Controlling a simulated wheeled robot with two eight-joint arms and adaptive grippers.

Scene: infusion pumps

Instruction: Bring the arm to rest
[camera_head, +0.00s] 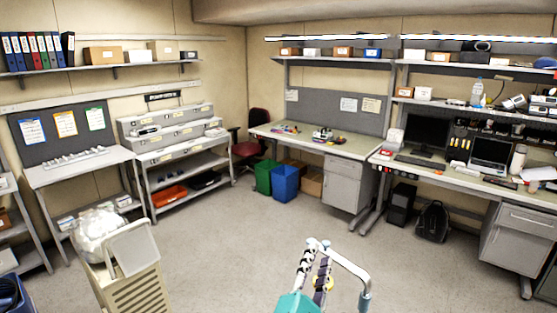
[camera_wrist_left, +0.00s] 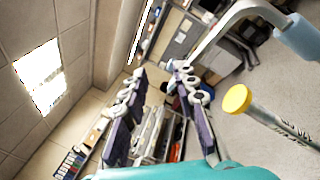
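My left gripper (camera_head: 314,264) shows at the bottom middle of the head view, with a teal housing and dark fingers pointing up. In the left wrist view, the left gripper (camera_wrist_left: 157,72) has its two fingers apart, with only the distant room showing between them. A white bent bar (camera_head: 346,261) with a light blue end stands close beside the fingers. It also shows in the left wrist view, at the upper right (camera_wrist_left: 222,27). I cannot tell whether it touches the gripper. My right gripper is not in view.
A yellow-capped pole (camera_wrist_left: 237,99) is close by in the left wrist view. A beige slatted cart (camera_head: 128,283) carries a clear bag (camera_head: 98,233) at the lower left. A green bin (camera_head: 264,178) and blue bin (camera_head: 286,183) stand by the far workbench (camera_head: 330,146). The middle floor is clear.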

